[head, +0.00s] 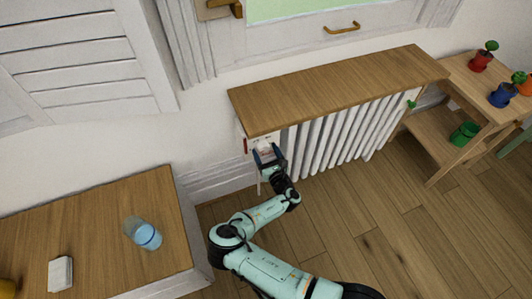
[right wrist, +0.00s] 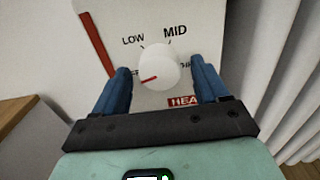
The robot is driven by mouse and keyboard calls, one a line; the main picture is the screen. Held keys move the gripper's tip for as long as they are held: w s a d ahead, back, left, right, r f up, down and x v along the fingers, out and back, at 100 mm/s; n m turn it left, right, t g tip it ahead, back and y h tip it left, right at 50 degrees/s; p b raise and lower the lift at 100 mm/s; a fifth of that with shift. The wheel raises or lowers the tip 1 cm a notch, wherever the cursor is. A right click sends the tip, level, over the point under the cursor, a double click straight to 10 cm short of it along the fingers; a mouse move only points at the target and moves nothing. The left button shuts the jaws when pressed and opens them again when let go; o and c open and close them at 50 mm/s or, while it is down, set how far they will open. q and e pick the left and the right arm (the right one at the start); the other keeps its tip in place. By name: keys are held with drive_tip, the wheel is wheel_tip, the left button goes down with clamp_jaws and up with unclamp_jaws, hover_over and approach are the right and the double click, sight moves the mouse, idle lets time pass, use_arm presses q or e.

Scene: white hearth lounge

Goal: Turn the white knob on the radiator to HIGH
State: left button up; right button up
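The white knob (right wrist: 158,62) is on the white panel (right wrist: 215,25) at the radiator's left end. Its red pointer mark points to the lower left, towards a label mostly hidden by a finger. LOW and MID are readable above it; a label at its right is partly covered by the other finger. My right gripper (right wrist: 160,78) is open, with one blue finger on each side of the knob and visible gaps between. In the head view my right gripper (head: 267,154) is at the left end of the radiator (head: 322,142). My left gripper is out of view.
A wooden shelf (head: 335,84) overhangs the radiator. A wooden table (head: 100,225) at lower left holds a glass (head: 147,236) and a white block (head: 61,273). A plant stand (head: 437,132) with coloured pots is at right. The floor in front of the radiator is clear.

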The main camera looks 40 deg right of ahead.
drive_tip(key=c, duration=0.9)
drive_tip(key=shift+c, duration=0.2)
